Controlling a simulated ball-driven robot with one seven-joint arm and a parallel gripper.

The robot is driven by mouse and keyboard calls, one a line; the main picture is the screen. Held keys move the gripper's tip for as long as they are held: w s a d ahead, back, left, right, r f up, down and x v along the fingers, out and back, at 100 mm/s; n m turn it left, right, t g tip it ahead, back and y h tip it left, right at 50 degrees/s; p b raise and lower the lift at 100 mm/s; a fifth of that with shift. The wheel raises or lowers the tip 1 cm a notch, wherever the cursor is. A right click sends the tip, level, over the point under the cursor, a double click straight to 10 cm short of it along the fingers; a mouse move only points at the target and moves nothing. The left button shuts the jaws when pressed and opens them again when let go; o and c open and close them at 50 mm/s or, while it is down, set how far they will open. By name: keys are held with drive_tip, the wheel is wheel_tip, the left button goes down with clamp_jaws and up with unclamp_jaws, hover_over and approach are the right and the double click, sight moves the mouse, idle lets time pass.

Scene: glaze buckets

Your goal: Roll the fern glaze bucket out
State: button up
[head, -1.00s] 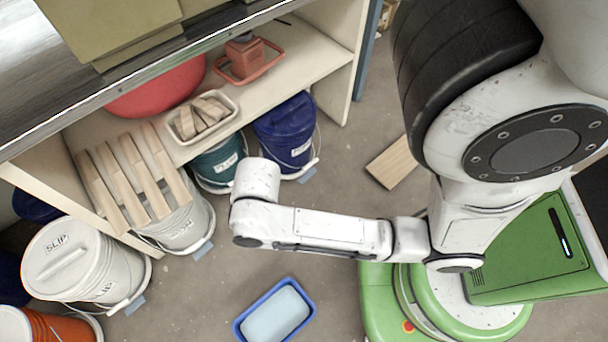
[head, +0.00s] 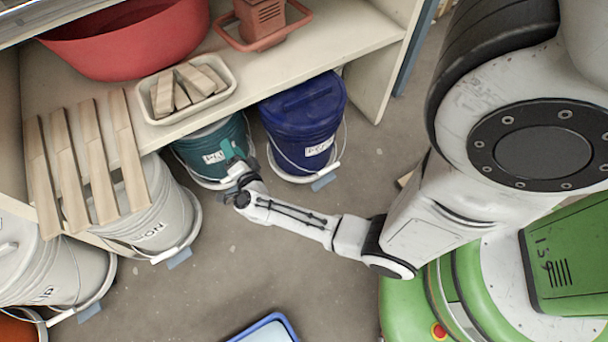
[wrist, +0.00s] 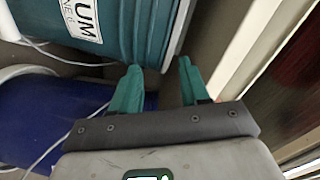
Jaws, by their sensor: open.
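A dark teal-green bucket (head: 196,152) with a white label stands on a white wheeled base under the shelf; no label naming fern is legible. In the wrist view the same teal bucket (wrist: 133,30) fills the upper left, and its label shows letters ending in "UM". My gripper (head: 233,152) is open at the bucket's right front side, beside the blue bucket. In the wrist view its two teal fingers (wrist: 160,66) are apart with nothing clear between them. The left fingertip overlaps the bucket's edge; I cannot tell whether it touches. The shelf hides the bucket's top.
A blue bucket (head: 303,122) stands close on the right, also in the wrist view (wrist: 50,115). A grey-white bucket (head: 160,220) is to the left under wooden slats (head: 90,150). The shelf (head: 330,50) overhangs. Floor (head: 220,280) is open in front; a blue-rimmed tub (head: 268,328) sits there.

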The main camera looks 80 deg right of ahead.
drive_tip(key=s+d+f+m+g+h+b, duration=0.2)
drive_tip(key=s+d+f+m+g, duration=0.15)
drive_tip(key=s+f, duration=0.2)
drive_tip(key=m+g+y+b, duration=0.3)
drive_tip(key=m+g+b, duration=0.45)
drive_tip(key=g, duration=0.75)
approach(325, 173)
drive_tip(key=s+d+m+p, duration=0.1)
drive_tip(key=d, duration=0.1)
drive_tip(key=x, duration=0.3)
drive_tip(key=b+x, duration=0.1)
drive_tip(key=x, duration=0.2)
drive_tip(key=b+x, duration=0.1)
drive_tip(key=x, duration=0.1)
drive_tip(key=shift+s+d+f, duration=0.2)
drive_tip(key=shift+s+f, duration=0.05)
drive_tip(key=shift+f, duration=0.1)
drive_tip(key=shift+s+d+b, duration=0.4)
drive_tip(key=shift+d, duration=0.2)
clamp_jaws()
